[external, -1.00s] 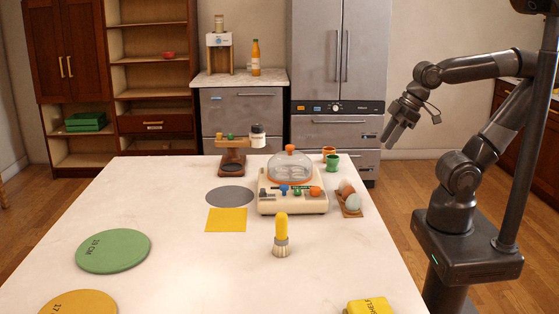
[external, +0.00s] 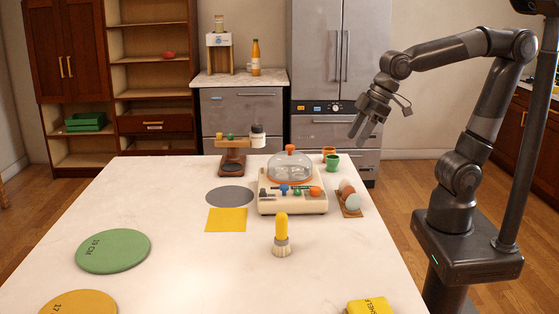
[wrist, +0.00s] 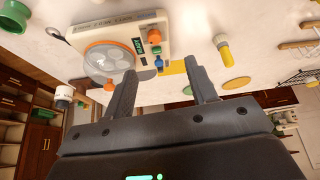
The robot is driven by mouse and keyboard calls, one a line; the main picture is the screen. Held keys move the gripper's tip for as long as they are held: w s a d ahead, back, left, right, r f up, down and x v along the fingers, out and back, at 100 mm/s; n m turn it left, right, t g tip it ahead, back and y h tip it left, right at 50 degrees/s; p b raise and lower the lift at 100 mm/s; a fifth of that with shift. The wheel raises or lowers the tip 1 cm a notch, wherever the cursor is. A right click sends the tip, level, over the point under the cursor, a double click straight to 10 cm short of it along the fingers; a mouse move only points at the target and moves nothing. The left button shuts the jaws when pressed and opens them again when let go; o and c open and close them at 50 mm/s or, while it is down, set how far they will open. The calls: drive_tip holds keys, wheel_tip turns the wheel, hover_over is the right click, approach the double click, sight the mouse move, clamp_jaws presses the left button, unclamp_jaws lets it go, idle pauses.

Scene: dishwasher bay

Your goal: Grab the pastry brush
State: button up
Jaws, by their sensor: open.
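The pastry brush (external: 281,233) stands upright on the white table, yellow handle up and pale bristles down, in front of the egg cooker. In the wrist view the brush (wrist: 222,48) shows beyond the fingers, above the right fingertip. My gripper (external: 362,130) is in the air above the table's right far side, to the right of and well above the brush. Its two fingers are apart in the wrist view (wrist: 162,78), with nothing between them. The gripper does not touch the brush.
The egg cooker (external: 293,203) stands behind the brush, with an egg holder (external: 351,211) and small cups (external: 332,162) near it. A yellow square (external: 226,220), a grey disc (external: 230,196) and a green disc (external: 113,251) lie leftward. A yellow block (external: 370,306) lies at the front edge.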

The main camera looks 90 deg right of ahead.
drive_tip(key=w+a+f+n, duration=0.1)
drive_tip(key=w+a+n, duration=0.1)
drive_tip(key=w+a, duration=0.8)
drive_tip(key=n+g+y, duration=0.1)
approach(282, 224)
drive_tip(key=d, duration=0.2)
drive_tip(key=x, duration=0.5)
drive_tip(key=shift+w+a+f, duration=0.2)
drive_tip(key=shift+a+f, duration=0.1)
drive_tip(key=shift+s+x, duration=0.1)
drive_tip(key=shift+x, duration=1.2)
drive_tip(key=shift+s+x, duration=0.15)
drive_tip(key=shift+x, duration=1.15)
drive_tip(key=shift+f, duration=0.1)
drive_tip(key=shift+c, duration=0.5)
clamp_jaws()
